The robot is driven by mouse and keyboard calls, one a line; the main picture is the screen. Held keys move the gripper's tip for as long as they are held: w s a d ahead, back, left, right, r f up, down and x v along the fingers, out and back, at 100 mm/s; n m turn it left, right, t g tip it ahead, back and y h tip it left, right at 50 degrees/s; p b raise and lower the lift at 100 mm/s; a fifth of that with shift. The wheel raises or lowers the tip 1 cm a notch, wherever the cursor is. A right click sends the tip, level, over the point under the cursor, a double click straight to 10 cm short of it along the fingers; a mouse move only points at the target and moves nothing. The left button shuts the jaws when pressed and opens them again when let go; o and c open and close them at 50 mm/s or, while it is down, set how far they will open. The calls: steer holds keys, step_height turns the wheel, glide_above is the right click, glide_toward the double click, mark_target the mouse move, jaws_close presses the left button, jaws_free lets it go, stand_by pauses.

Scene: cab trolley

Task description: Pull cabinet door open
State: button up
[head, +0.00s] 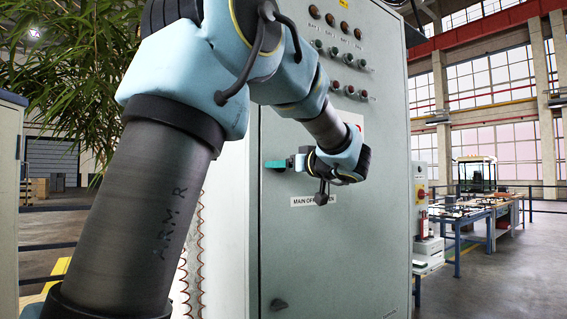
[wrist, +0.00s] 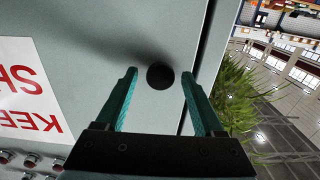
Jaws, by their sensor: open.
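The grey-green cabinet door (head: 330,240) stands upright and looks closed in the head view. In the wrist view the door (wrist: 90,20) fills the left and middle, with a dark seam along its edge. My gripper (head: 276,164) is at the door's left edge, its teal fingers pointing at that side. In the wrist view my gripper (wrist: 159,76) is open, with a round black knob (wrist: 160,77) between its fingertips. Gaps show on both sides of the knob. The head view does not show this knob behind the fingers.
Another dark knob (head: 279,304) sits low on the door. Lamps and switches (head: 340,50) line the panel above. A plant (head: 70,60) stands behind at left. A workbench (head: 470,215) stands at right, with open floor in front of it.

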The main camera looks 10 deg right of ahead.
jaws_close()
stand_by(0.6)
stand_by(0.8)
